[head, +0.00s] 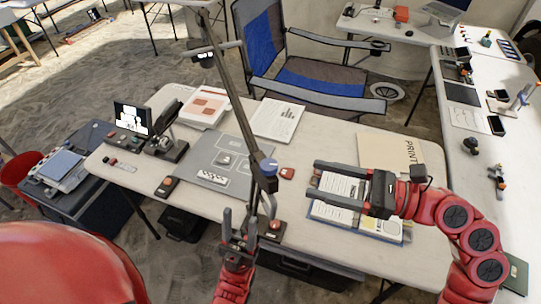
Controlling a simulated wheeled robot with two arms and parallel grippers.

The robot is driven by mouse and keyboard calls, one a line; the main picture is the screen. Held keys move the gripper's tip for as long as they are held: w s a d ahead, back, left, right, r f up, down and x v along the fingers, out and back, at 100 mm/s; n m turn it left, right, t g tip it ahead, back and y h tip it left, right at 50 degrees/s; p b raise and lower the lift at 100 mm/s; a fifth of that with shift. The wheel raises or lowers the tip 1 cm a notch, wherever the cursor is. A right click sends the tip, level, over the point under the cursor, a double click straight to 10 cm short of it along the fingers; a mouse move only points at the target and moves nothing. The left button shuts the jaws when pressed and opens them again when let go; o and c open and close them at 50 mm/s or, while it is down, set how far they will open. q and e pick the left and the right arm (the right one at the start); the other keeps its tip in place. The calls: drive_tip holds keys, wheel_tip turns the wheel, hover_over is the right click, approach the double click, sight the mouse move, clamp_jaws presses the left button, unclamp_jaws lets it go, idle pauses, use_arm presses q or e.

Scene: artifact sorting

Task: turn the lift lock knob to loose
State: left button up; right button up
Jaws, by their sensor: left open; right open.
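A dark upright post stands at the front of the table on a base with a red button (276,225). My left gripper (239,216) is open, fingers up, below the knob and near the foot of the post, apart from the knob. My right gripper (315,180) is open, its fingers pointing left toward the post, to the right of the knob with a gap between. I see nothing held in either gripper.
The post's slanted upper arm (228,75) rises over the table. A grey mat (205,160) with small objects lies left of the post. A red object (287,173) lies beside the knob. A blue folding chair (270,50) stands behind the table. Papers lie under my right gripper.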

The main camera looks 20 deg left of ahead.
sight(270, 164)
drive_tip(key=a+p, duration=0.3)
drive_tip(key=a, duration=0.7)
drive_tip(key=shift+r+p, duration=0.1)
drive_tip(key=shift+p, duration=0.25)
drive_tip(key=shift+a, duration=0.35)
